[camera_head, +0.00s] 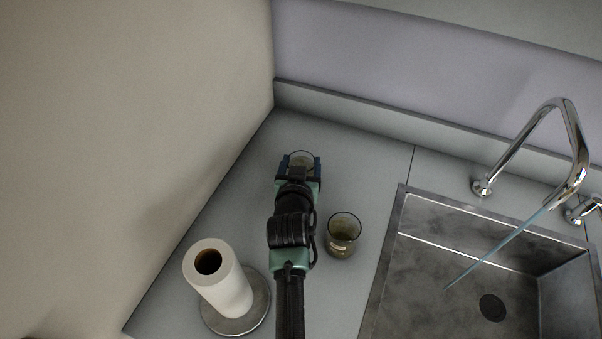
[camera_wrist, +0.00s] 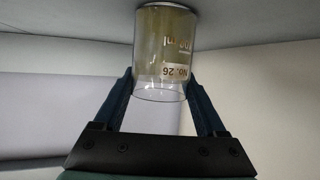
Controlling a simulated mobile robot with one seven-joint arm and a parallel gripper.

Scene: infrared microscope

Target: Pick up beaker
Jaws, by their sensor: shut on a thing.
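A clear glass beaker (camera_wrist: 163,62) with brownish lettering, including "No. 26", stands between the two fingers of my gripper (camera_wrist: 160,95) in the wrist view. The fingers are shut on its sides. In the head view my gripper (camera_head: 301,167) reaches to the back of the counter, and the rim of this beaker (camera_head: 301,158) shows between the fingers. The rest of it is hidden by my gripper. A second glass beaker (camera_head: 342,235) stands upright on the counter to the right of my arm, apart from it. I cannot tell whether the held beaker touches the counter.
A paper towel roll (camera_head: 222,280) on a round metal base stands left of my arm. A metal sink (camera_head: 440,270) with a chrome faucet (camera_head: 570,150) is at the right. Walls bound the counter (camera_head: 365,175) at the left and back. The counter is clear right of my gripper.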

